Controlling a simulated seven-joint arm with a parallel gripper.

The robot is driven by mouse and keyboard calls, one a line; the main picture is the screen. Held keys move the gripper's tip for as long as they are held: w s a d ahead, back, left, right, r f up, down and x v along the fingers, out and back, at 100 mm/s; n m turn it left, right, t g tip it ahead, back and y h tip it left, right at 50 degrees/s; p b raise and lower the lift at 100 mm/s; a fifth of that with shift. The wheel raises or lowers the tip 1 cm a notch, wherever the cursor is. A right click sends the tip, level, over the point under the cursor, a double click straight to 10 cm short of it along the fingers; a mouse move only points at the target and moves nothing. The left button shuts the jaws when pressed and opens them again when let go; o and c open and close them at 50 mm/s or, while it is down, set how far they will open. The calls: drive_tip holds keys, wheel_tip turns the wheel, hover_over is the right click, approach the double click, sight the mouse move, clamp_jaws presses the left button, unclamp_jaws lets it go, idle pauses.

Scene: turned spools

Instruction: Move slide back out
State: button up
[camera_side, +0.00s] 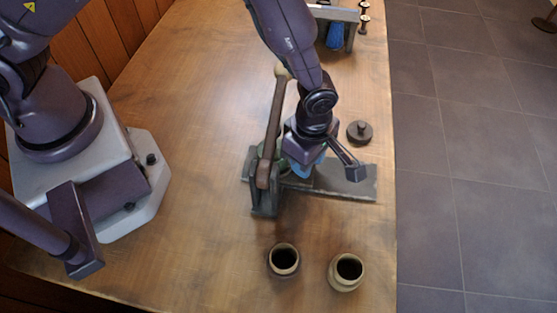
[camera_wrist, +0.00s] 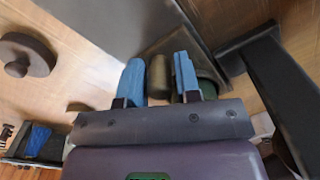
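A dark bench fixture stands mid-table, with an upright lever (camera_side: 273,125) ending in a pale ball knob. Its flat grey slide plate (camera_side: 357,187) sticks out to the right; a grey plate (camera_wrist: 125,22) also shows at the top of the wrist view. My gripper (camera_side: 302,168) points down over the fixture, just right of the lever. A green round part (camera_wrist: 207,89) shows behind the right finger. The side view hides the fingertips' contact.
A dark knobbed lid (camera_side: 360,132) lies behind the plate. Two open jars (camera_side: 284,261) (camera_side: 347,272) stand in front of the fixture. A grey rack with a blue piece (camera_side: 335,36) and small spools (camera_side: 364,24) are at the back. The table's left middle is clear.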

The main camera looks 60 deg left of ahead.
drive_tip(key=c, duration=0.3)
drive_tip(key=shift+w+d, duration=0.1)
drive_tip(key=shift+d, duration=0.05)
drive_tip(key=shift+w+d, duration=3.4)
drive_tip(key=shift+w, duration=0.1)
drive_tip(key=o, duration=0.7)
drive_tip(key=shift+o, duration=0.2)
wheel_tip(320, 180, up, 7)
